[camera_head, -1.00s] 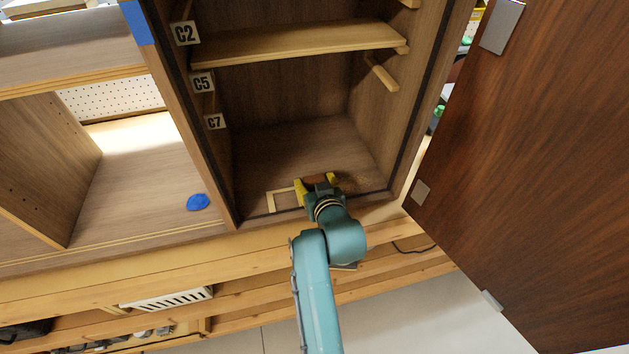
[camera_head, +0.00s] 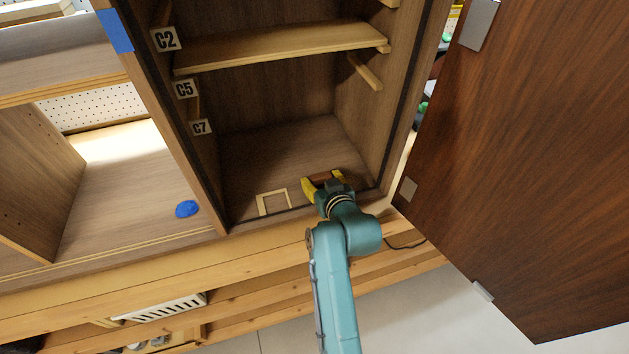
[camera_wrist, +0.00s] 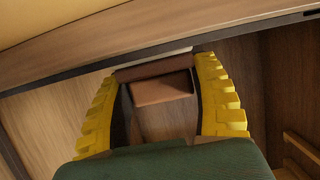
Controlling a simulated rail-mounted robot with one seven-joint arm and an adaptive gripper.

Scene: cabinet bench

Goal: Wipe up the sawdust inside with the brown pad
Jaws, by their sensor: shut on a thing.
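The brown pad (camera_head: 321,178) is between the yellow fingers of my gripper (camera_head: 323,182), low inside the open cabinet near the front of its floor (camera_head: 250,180). In the wrist view the pad (camera_wrist: 162,88) shows as a reddish-brown block between the two ribbed fingers of my gripper (camera_wrist: 158,80). My gripper is shut on the pad. I cannot tell whether the pad touches the floor. I cannot make out sawdust clearly now; my gripper and wrist hide part of the floor at the front right.
A pale rectangular outline (camera_head: 274,201) lies on the cabinet floor left of my gripper. A shelf (camera_head: 280,48) crosses above. The cabinet's side walls stand left and right. The dark door (camera_head: 520,180) hangs open at the right. A blue item (camera_head: 187,209) lies in the left bay.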

